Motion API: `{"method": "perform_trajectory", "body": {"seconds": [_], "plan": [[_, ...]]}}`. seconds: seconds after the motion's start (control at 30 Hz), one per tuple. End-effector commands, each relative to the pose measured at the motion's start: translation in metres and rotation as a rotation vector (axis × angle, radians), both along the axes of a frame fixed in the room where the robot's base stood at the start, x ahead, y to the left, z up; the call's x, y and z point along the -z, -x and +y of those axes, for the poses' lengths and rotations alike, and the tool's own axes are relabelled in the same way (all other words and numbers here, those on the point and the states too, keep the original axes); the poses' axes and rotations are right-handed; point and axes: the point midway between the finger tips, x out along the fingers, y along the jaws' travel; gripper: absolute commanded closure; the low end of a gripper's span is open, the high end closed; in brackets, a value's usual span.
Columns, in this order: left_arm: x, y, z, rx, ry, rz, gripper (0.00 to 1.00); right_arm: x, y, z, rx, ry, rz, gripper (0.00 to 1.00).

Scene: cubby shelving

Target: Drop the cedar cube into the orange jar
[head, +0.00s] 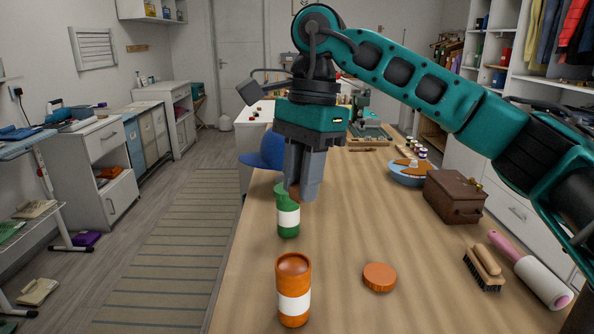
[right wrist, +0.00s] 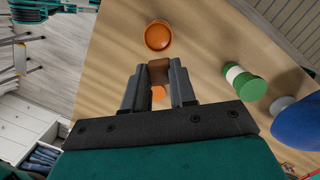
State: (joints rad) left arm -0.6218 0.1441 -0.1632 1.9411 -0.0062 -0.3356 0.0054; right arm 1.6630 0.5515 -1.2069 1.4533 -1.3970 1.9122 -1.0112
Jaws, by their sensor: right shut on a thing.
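The cedar cube (right wrist: 158,72) is a small brown block held between the fingertips of my right gripper (head: 302,193), which also shows in the right wrist view (right wrist: 158,85). In the head view the fingers mostly hide the cube. The gripper points down above the table, over and behind the green jar in the picture. The orange jar (head: 293,291) stands upright near the table's front left, with a white label and an open top. It also shows in the right wrist view (right wrist: 158,36), beyond the fingertips. My left gripper is not in view.
A green jar (head: 288,220) with a white label stands behind the orange jar. An orange lid (head: 379,277) lies right of it. A brush (head: 484,268), a lint roller (head: 540,280), a brown box (head: 455,196) and a blue bowl (head: 408,175) lie farther right. The table's middle is clear.

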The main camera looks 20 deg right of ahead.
Motion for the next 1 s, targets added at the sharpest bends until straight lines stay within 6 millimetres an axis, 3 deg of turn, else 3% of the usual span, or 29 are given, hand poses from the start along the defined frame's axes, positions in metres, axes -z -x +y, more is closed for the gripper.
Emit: {"method": "perform_trajectory", "body": {"seconds": [0.4,0.6,0.9,0.93,1.0], "plan": [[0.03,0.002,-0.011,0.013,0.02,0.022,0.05,0.042,0.0,0.0,0.003,0.001,0.001,1.0],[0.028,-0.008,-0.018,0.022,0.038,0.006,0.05,0.059,0.0,0.0,0.002,0.001,0.0,1.0],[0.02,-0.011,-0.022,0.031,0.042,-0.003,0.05,0.059,0.0,0.0,0.002,0.001,0.0,1.0],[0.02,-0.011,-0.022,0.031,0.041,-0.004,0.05,0.059,0.0,0.0,0.002,0.001,0.0,0.72],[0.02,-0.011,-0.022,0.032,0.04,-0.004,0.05,0.059,0.0,0.0,0.002,0.001,0.0,0.66]]}}
